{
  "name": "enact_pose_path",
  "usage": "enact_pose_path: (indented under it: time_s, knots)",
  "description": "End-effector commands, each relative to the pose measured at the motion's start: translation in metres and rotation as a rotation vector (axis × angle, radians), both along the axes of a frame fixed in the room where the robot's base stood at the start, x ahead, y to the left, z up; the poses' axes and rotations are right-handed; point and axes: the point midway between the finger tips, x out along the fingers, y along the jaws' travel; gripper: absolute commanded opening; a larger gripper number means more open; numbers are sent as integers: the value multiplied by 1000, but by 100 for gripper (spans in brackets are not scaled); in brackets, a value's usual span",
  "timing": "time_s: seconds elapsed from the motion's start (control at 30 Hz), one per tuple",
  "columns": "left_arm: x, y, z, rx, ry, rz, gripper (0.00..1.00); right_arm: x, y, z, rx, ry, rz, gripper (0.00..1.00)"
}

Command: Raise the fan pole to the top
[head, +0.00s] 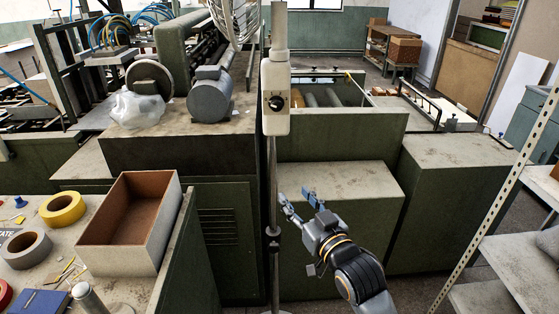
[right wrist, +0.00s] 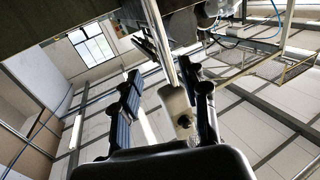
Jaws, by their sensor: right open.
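The standing fan is in the middle of the head view. Its white control box (head: 276,118) with a black dial sits above a thin grey fan pole (head: 273,180), which has a dark collar (head: 273,238) lower down. Part of the fan's wire cage (head: 234,20) shows at the top. My right gripper (head: 297,197) is open, just right of the pole below the box, its fingers pointing up and left. In the right wrist view the control box (right wrist: 178,108) appears between the open fingers (right wrist: 163,92); whether anything touches, I cannot tell. My left gripper is out of view.
Green machine cabinets (head: 335,210) stand behind the pole. A table at left holds an open box (head: 127,255) and tape rolls (head: 63,209). A perforated metal shelf post (head: 500,200) rises at right. Some floor is free around my right arm.

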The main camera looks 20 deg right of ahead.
Motion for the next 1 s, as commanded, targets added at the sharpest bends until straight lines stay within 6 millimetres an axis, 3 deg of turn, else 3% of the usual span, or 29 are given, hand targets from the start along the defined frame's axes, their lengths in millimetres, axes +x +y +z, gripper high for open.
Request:
enact_pose_path:
  time_s: [0.17,0.7,1.0]
  knots:
    - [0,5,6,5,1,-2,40,19,2,4,1,-4,0,44]
    - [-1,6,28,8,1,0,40,117,13,3,0,-2,2,44]
    - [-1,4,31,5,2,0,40,135,16,1,-1,-2,2,44]
